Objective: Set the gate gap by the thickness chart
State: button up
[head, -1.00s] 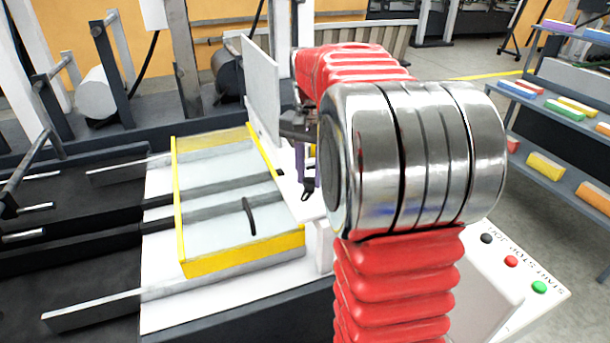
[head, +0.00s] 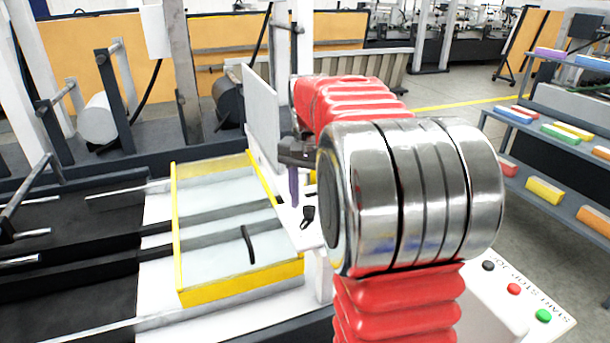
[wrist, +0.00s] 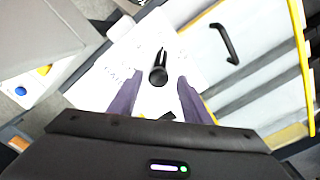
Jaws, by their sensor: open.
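A black pointer knob (wrist: 158,75) sits on a white plate (wrist: 140,50) with small printed marks, too small to read. In the wrist view its narrow pointer is toward the top. My gripper (wrist: 158,88) is open, with its two purple fingers apart on either side of the knob's near end in that view. I cannot tell whether a finger touches it. In the head view the knob (head: 308,216) shows just below and right of one purple finger; the rest of my gripper is mostly hidden by my arm.
A clear guard (head: 215,215) with a yellow frame (head: 240,283) and black handle (head: 249,244) lies left of the knob. An upright white panel (head: 262,110) stands behind. A button panel (head: 515,300) is at the lower right; shelves (head: 560,150) with coloured blocks stand at the right.

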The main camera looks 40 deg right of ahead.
notch_tip(320, 180, up, 13)
dwell(0.6)
jog(key=shift+w+r, duration=0.1)
dwell(0.4)
jog(key=n, duration=0.2)
send_over(307, 207)
jog(key=w, duration=0.1)
notch_tip(307, 207, down, 5)
jog(key=s+a+f+n+t, duration=0.2)
jog(key=a+f+n, duration=0.1)
jog(key=a, duration=0.1)
jog(key=s+a+f+n+t, duration=0.1)
jog(key=s+a+f+n, duration=0.2)
jog(key=s+a, duration=0.5)
jog(key=s+a+f+n+t, duration=0.2)
jog(key=s+a+f+n, duration=0.1)
jog(key=s+a, duration=0.5)
jog(key=shift+s+a+f+n+t, duration=0.3)
jog(key=shift+a+f, duration=0.35)
jog(key=shift+a, duration=1.15)
